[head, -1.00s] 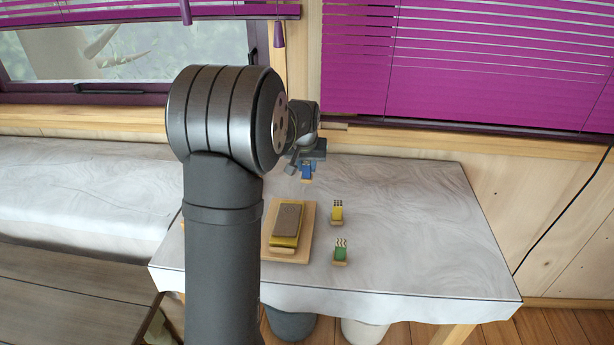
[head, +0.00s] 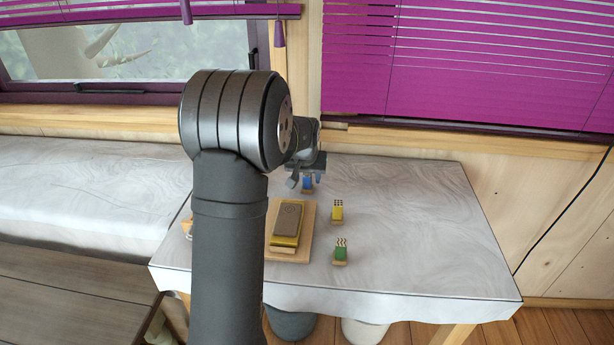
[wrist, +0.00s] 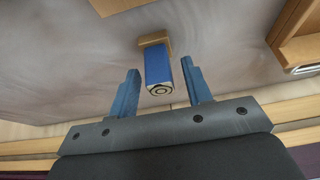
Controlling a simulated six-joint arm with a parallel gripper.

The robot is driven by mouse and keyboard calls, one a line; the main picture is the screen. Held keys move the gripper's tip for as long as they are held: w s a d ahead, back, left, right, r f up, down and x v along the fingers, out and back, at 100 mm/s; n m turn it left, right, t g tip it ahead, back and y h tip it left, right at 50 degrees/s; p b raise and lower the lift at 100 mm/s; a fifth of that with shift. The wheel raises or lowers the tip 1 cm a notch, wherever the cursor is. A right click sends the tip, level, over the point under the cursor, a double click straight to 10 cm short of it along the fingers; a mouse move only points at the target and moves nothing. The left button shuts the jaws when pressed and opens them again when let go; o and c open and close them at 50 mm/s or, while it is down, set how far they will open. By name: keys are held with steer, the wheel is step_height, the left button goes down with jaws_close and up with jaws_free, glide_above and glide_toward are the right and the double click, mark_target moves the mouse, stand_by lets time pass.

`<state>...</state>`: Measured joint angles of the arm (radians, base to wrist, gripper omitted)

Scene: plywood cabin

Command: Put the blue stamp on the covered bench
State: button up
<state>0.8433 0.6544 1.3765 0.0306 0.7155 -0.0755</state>
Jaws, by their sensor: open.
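The blue stamp (wrist: 158,68) has a pale wooden base and a ring mark on its end; in the wrist view it lies between my gripper's two blue fingers, with a gap on each side. My gripper (wrist: 162,88) is open. In the head view my gripper (head: 308,174) is low over the back of the cloth-covered table (head: 430,230), with the blue stamp (head: 308,184) at its fingers. The covered bench (head: 80,190) runs along the window at the left under a pale cloth; my arm hides part of its right end.
A yellow stamp (head: 337,211) and a green stamp (head: 340,253) stand on the table in front of my gripper. A wooden board (head: 306,235) bears a yellow and brown block (head: 287,225). The right side of the table is clear. A wooden piece (wrist: 290,35) shows in the wrist view.

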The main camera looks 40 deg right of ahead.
steer(key=v, duration=1.2)
steer(key=shift+r, duration=0.15)
steer(key=x, duration=1.2)
step_height(320, 180, up, 3)
steer(key=shift+f, duration=0.1)
steer(key=shift+r, duration=0.55)
